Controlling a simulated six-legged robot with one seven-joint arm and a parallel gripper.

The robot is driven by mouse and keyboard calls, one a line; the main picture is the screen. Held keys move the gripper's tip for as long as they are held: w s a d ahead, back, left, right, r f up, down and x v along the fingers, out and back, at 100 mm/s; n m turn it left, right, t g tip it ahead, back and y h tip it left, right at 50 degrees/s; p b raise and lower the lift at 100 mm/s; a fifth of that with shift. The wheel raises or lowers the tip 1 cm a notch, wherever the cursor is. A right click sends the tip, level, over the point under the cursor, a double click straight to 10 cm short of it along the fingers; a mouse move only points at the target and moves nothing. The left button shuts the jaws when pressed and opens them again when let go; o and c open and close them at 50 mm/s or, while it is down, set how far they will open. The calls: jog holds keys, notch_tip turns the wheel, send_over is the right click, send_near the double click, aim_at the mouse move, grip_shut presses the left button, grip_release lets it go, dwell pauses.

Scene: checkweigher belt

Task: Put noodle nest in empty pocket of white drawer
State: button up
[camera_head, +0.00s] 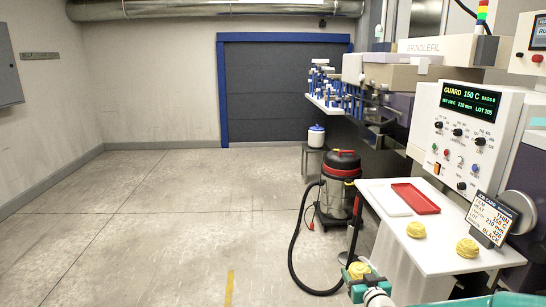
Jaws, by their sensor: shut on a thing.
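My gripper (357,279) is at the bottom edge, low in front of the white table, shut on a yellow noodle nest (358,269). The fingers are small and partly hidden by the nest and my arm. Two more yellow nests lie on the white table: one near its front left edge (416,229), one farther right (467,248). No white drawer with pockets can be made out. A flat white tray or board (388,200) lies on the table beside a red tray (416,198).
The white table (440,225) stands below a machine control panel (467,135). A job card (491,218) stands at its right. A black and red vacuum (341,185) with a hose stands left of the table. The floor to the left is clear.

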jog(key=s+a+f+h, duration=0.1)
jog(key=s+a+f, duration=0.4)
jog(key=f, duration=0.2)
jog(key=s+a+f+m, duration=0.1)
jog(key=s+a+f, duration=0.3)
jog(key=a+f, duration=0.2)
jog(key=shift+s+f+h, duration=0.35)
jog(key=shift+f+h, duration=0.05)
jog(key=shift+f, duration=0.1)
jog(key=shift+d, duration=0.15)
